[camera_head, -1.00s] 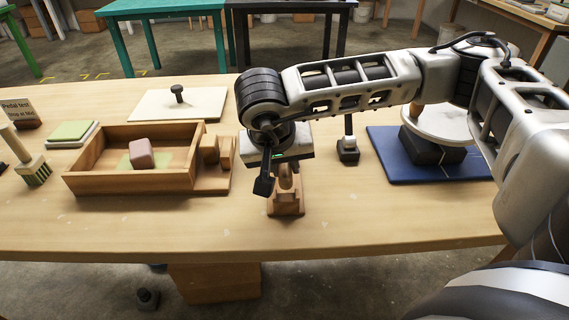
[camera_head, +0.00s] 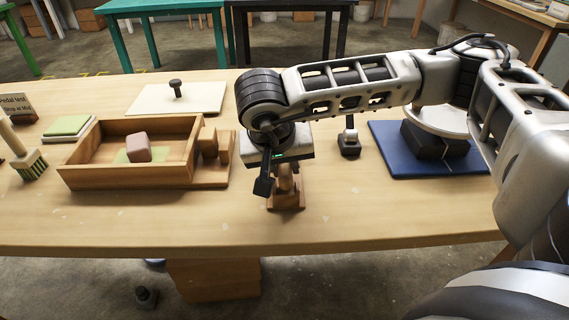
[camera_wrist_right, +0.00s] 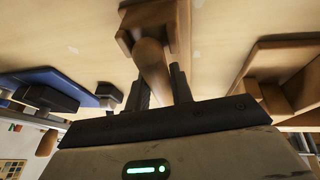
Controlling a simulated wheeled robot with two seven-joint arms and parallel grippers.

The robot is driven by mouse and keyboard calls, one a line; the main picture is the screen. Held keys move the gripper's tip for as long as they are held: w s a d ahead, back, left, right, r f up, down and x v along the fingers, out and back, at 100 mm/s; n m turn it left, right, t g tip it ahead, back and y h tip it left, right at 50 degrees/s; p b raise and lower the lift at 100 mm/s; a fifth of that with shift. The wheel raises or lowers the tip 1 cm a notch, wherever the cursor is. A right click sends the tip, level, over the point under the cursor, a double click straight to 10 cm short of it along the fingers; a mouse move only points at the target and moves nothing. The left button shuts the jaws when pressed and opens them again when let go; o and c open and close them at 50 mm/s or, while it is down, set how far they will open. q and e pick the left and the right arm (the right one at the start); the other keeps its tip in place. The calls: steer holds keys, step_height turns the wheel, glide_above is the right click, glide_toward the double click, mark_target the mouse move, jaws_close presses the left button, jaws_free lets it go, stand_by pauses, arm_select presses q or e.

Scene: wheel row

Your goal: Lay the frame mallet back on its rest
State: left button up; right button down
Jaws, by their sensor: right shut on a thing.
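My right gripper (camera_head: 274,182) points down over the middle of the table and is shut. In the right wrist view its two dark fingers (camera_wrist_right: 158,82) close on the round wooden handle of the frame mallet (camera_wrist_right: 151,62). The mallet's head is not clearly visible. My left gripper is not in view.
An open wooden tray (camera_head: 125,178) with a pinkish block (camera_head: 138,147) lies to the left. A black-based tool (camera_head: 349,146) and a blue mat (camera_head: 387,160) bearing a dark block are on the right. A brush (camera_head: 30,166) stands far left. The front strip of table is clear.

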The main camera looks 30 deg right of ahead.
stand_by(0.3)
steer(key=c, duration=1.1)
jaws_free()
steer(key=shift+c, duration=0.2)
steer(key=shift+f, duration=0.1)
steer(key=shift+p+v, duration=0.9)
steer(key=shift+v, duration=0.55)
steer(key=shift+p+v, duration=1.35)
steer(key=shift+v, duration=1.25)
